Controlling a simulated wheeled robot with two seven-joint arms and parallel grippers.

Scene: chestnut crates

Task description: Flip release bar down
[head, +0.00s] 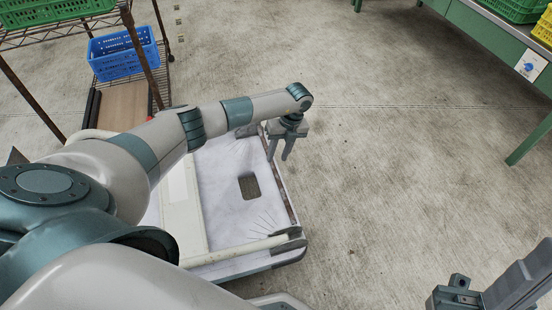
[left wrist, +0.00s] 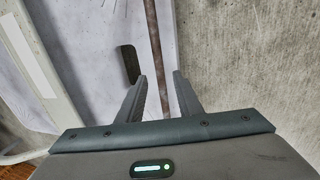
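A white, low cart-like unit (head: 225,215) stands on the floor under my left arm. A pale round bar (head: 235,250) runs along its near edge to a dark bracket at the right corner. A thin rusty-brown rod (left wrist: 155,45) runs along the unit's right side. I cannot tell which of these is the release bar. My left gripper (head: 279,157) points down over the unit's right edge, its fingers apart. In the left wrist view the rod passes between the open fingers (left wrist: 161,78) in the picture; contact is not visible. My right gripper (head: 485,295) shows partly at bottom right; its finger gap is unclear.
A dark oblong slot (head: 249,186) is in the unit's top. A wire rack with a blue crate (head: 123,52) and green crates stands at upper left. A green table (head: 500,50) with crates is at upper right. Concrete floor between them is clear.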

